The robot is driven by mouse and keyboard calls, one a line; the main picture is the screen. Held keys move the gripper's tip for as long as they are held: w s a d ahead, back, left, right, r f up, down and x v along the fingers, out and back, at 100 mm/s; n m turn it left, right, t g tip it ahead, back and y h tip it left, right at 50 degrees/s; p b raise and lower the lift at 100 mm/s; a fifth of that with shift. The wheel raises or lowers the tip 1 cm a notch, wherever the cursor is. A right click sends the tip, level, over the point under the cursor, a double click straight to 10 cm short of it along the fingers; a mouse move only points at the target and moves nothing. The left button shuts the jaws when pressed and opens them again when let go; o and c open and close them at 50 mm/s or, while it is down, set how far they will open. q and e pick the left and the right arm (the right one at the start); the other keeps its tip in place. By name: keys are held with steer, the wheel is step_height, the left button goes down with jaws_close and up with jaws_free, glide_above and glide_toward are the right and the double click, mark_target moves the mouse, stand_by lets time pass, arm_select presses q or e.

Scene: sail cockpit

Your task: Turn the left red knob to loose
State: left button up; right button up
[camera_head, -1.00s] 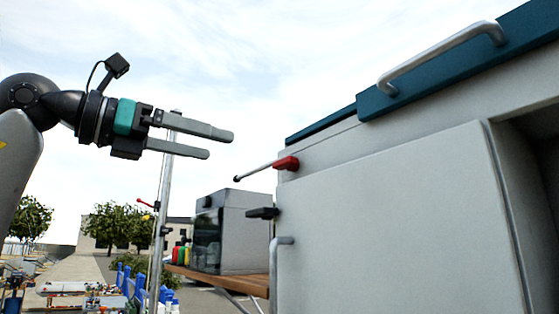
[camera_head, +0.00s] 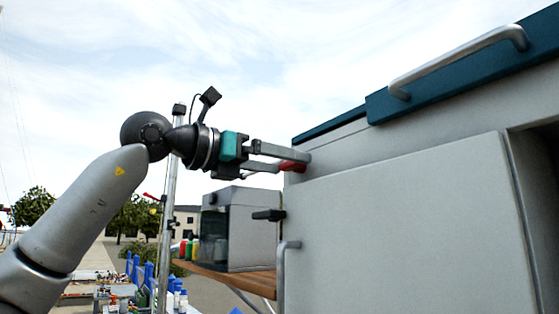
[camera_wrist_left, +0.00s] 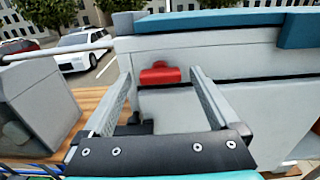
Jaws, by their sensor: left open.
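The red knob (camera_head: 292,167) sits on the upper left side of the grey cabinet (camera_head: 400,230), partly hidden by my fingers in the head view. In the left wrist view the red knob (camera_wrist_left: 160,75) shows between my two fingers, with a gap on each side. My left gripper (camera_head: 303,160) is open, with one finger above and one beside the knob in the head view. I cannot tell whether a finger touches it. My right gripper is not in view.
A black latch (camera_head: 268,214) sticks out below the knob. A grey box (camera_head: 240,230) stands on a wooden shelf (camera_head: 255,284) to the left. A metal post (camera_head: 170,225) stands behind my arm. A silver handle (camera_head: 455,60) is on the blue lid.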

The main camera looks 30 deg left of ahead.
arm_select(q)
steer(key=shift+c, duration=0.3)
steer(key=c, duration=1.3)
steer(key=shift+n, duration=0.3)
steer(key=n+b, duration=0.1)
steer(key=n, duration=0.1)
steer(key=shift+n, duration=0.4)
steer(key=n+b, duration=0.1)
steer(key=n, duration=0.3)
steer(key=shift+n, duration=0.3)
steer(key=n, duration=0.5)
steer(key=shift+a+n+b, duration=0.1)
steer(key=shift+n+b, duration=0.2)
steer(key=shift+n, duration=2.1)
